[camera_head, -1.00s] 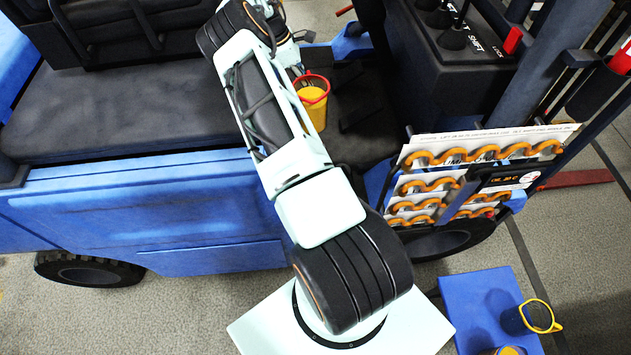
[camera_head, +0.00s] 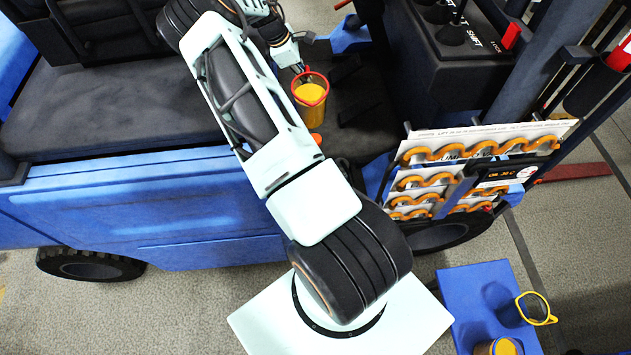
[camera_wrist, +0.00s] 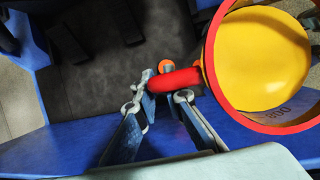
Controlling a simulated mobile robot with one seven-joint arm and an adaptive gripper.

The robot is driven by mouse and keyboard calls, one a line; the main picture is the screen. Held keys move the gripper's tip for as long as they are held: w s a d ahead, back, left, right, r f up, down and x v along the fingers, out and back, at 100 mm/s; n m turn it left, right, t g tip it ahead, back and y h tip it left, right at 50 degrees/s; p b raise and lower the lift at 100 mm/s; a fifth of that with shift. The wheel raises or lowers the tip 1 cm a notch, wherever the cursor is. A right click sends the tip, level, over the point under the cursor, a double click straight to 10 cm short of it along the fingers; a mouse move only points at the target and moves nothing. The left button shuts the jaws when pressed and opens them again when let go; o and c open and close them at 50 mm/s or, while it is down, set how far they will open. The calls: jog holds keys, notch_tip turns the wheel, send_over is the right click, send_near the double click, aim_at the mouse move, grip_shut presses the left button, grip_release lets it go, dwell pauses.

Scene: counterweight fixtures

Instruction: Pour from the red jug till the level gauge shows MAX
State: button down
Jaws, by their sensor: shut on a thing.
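The red jug (camera_head: 309,112) has a red rim and red handle, clear walls and yellow liquid inside. It is over the dark deck of the blue vehicle. In the wrist view the jug (camera_wrist: 298,118) fills the upper right, with the liquid showing broadly inside the rim. My gripper (camera_wrist: 166,88) is shut on the red handle; in the head view my gripper (camera_head: 301,68) is at the jug's upper left. A small orange round part (camera_wrist: 165,66) shows beyond the handle. I cannot make out a level gauge with a MAX mark.
A display panel (camera_head: 507,174) with oil text sits among orange wavy pieces on white boards. At lower right, a blue stand (camera_head: 466,290) holds a yellow-rimmed jug (camera_head: 512,313) and a container of yellow liquid (camera_head: 497,347). A dark console with levers (camera_head: 462,38) stands right of the jug.

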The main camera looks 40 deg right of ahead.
aim_at(308, 76)
jog(key=shift+s+a+r+m+t+h, duration=0.2)
jog(key=shift+s+a+t+h, duration=0.1)
jog(key=shift+s+t+h, duration=0.4)
jog(key=shift+s+a+r+m+t+h, duration=0.25)
jog(key=shift+s+t, duration=0.2)
jog(key=shift+t, duration=0.45)
jog(key=shift+s+a+r, duration=0.1)
jog(key=shift+a+r, duration=0.05)
jog(key=shift+r, duration=0.1)
jog(key=shift+s+a+r+t+h, duration=0.1)
jog(key=shift+s+r+t+h, duration=0.2)
jog(key=shift+t+h, duration=0.1)
jog(key=shift+s+a+r, duration=0.2)
jog(key=shift+s+r, duration=0.05)
jog(key=shift+r, duration=0.15)
jog(key=shift+t, duration=0.3)
jog(key=shift+s+a+r+m+t+h, duration=0.25)
jog(key=shift+s+m+t+h, duration=0.15)
jog(key=shift+t+h, duration=0.15)
jog(key=shift+s+a+r+t+h, duration=0.15)
jog(key=shift+r+t+h, duration=0.15)
jog(key=shift+r, duration=0.2)
jog(key=shift+s+r+t+h, duration=0.15)
jog(key=shift+r+t+h, duration=0.15)
jog(key=shift+r, duration=0.15)
dwell(1.1)
jog(key=shift+s+a+m+t+h+b, duration=0.2)
jog(key=shift+s+m+t+h+b, duration=0.2)
jog(key=shift+b, duration=0.3)
dwell(1.7)
